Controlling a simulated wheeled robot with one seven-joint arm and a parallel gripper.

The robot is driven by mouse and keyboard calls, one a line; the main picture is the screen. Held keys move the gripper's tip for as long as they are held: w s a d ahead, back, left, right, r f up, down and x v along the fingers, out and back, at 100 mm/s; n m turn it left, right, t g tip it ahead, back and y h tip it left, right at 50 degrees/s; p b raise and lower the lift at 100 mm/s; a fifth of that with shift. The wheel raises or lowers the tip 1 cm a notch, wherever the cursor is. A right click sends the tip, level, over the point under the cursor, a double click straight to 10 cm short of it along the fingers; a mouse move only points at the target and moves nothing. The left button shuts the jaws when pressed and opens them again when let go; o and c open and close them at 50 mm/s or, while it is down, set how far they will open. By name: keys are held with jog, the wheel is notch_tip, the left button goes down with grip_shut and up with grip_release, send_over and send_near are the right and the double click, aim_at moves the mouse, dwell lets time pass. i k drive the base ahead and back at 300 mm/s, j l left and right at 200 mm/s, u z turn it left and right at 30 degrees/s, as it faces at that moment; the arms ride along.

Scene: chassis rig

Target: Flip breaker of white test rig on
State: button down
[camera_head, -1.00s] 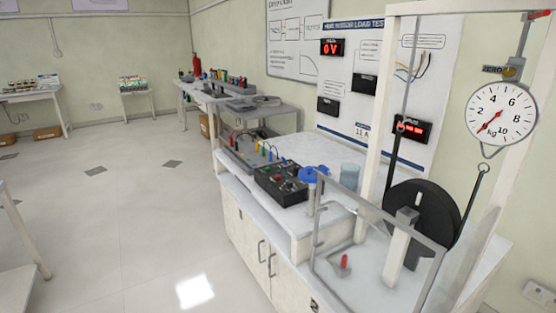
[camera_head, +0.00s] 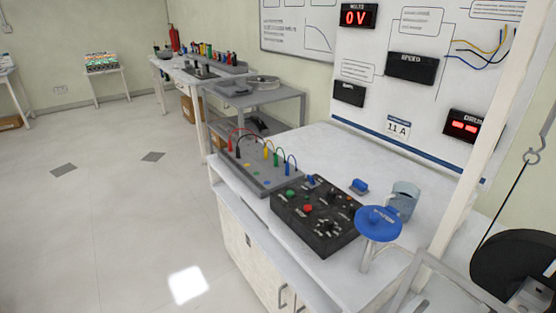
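The white test rig (camera_head: 330,150) is a white bench with an upright white panel (camera_head: 385,108) behind it. A red display (camera_head: 358,16) on the panel reads 0 V, and another lit red display (camera_head: 464,126) sits lower right. A black control box (camera_head: 315,215) on the bench has a green button, a red button and several dark knobs. A small blue part (camera_head: 360,186) lies on the bench top behind the box. I cannot tell which part is the breaker or how it is set. My gripper is not in view.
A blue round disc (camera_head: 379,222) on a post stands at the box's right. A glass beaker (camera_head: 403,200) is behind it. A grey terminal board (camera_head: 262,165) with coloured leads is at the left. A black wheel (camera_head: 515,268) is at lower right. The floor (camera_head: 110,220) at left is clear.

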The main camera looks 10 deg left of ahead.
aim_at(311, 180)
jog(key=i+j, duration=0.6)
jog(key=i+j+u, duration=0.1)
jog(key=i+j, duration=0.5)
jog(key=i, duration=0.1)
